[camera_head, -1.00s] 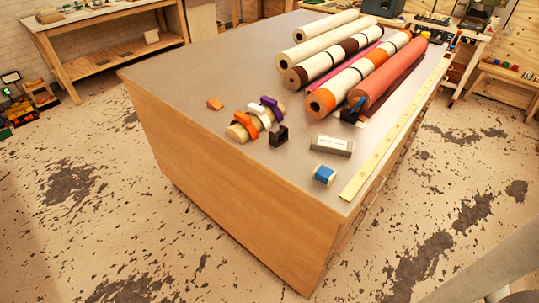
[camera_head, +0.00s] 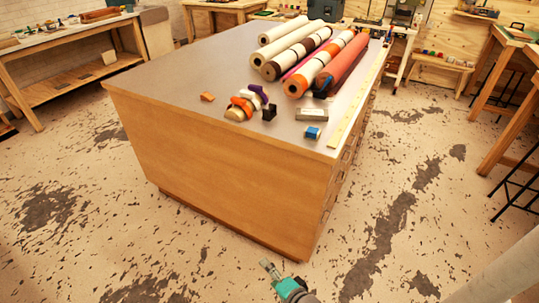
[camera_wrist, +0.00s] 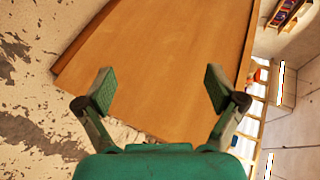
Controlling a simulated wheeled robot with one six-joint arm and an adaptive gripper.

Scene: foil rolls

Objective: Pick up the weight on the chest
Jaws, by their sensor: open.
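The chest is a large wooden block with a grey top (camera_head: 190,75) and a plain wooden side (camera_head: 220,165). A grey bar with a pale label (camera_head: 312,114) lies on the top near the front right corner; it looks like the weight, but its label is too small to read. My gripper (camera_head: 267,266) is low over the floor in front of the chest, well below and apart from the bar. In the wrist view my gripper (camera_wrist: 158,88) is open and empty, its fingers spread before the chest's wooden side (camera_wrist: 165,60). The bar is not seen there.
A blue-and-white block (camera_head: 312,132), a yellow ruler (camera_head: 357,102), a black clip (camera_head: 269,112) and an orange piece (camera_head: 207,96) are near the bar. A workbench (camera_head: 75,55) stands left. Floor in front is clear.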

